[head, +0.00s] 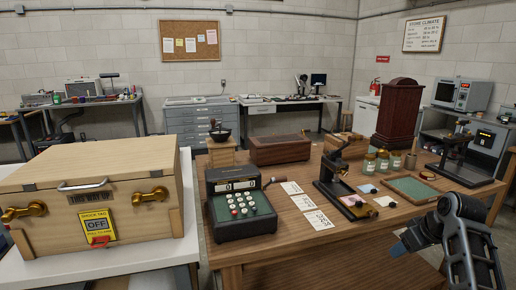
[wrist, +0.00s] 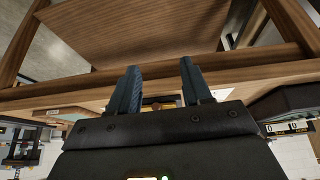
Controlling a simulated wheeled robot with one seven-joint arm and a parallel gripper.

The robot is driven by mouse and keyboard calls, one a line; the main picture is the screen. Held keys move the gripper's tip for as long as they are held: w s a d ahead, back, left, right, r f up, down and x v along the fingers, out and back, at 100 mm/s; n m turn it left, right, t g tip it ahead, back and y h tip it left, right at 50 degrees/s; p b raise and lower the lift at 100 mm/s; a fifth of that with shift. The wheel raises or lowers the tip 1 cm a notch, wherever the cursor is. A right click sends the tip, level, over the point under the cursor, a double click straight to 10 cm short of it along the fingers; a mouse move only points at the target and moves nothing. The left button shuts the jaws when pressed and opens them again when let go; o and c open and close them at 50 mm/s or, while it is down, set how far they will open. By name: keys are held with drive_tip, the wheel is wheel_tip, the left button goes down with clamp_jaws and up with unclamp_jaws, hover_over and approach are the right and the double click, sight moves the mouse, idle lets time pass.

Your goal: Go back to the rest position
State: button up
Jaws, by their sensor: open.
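My gripper (head: 405,245) is at the lower right in the head view, in front of the front edge of the wooden table (head: 318,240). The wrist view shows its two dark blue fingers (wrist: 160,88) apart, with nothing between them. The gripper is empty. Behind the fingers, the wrist view shows the table's wooden edge and a lower wooden shelf or panel (wrist: 140,30). I cannot tell the exact gap between the fingers and the table edge.
On the table stand an adding machine (head: 240,207), a small press (head: 335,180), a green tray (head: 411,188), glass jars (head: 383,161) and a dark wooden cabinet (head: 399,112). A wooden crate (head: 100,200) stands on a white table at left. Workbenches line the back wall.

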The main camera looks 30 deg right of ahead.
drive_tip(key=s+a+f+t+h, duration=0.1)
drive_tip(key=a+f, duration=0.4)
drive_tip(key=a, duration=0.3)
drive_tip(key=a+f+t, duration=0.1)
drive_tip(key=a+f, duration=0.3)
drive_tip(key=a, duration=0.3)
drive_tip(key=s+a+f+t, duration=0.2)
drive_tip(key=s+a, duration=0.5)
drive_tip(key=a, duration=0.5)
drive_tip(key=s+a+r+n+t+y, duration=0.1)
drive_tip(key=s+a+r+t, duration=0.1)
drive_tip(key=s+a+r, duration=0.5)
drive_tip(key=s+a+r+n+t+y, duration=0.1)
drive_tip(key=s+a+r+t, duration=0.2)
drive_tip(key=s+a+r, duration=0.3)
drive_tip(key=s+r, duration=0.5)
drive_tip(key=s, duration=0.2)
drive_tip(key=shift+s+a+r+n+y, duration=0.25)
drive_tip(key=shift+a+r+n+y, duration=0.05)
drive_tip(key=shift+a+r+n, duration=0.1)
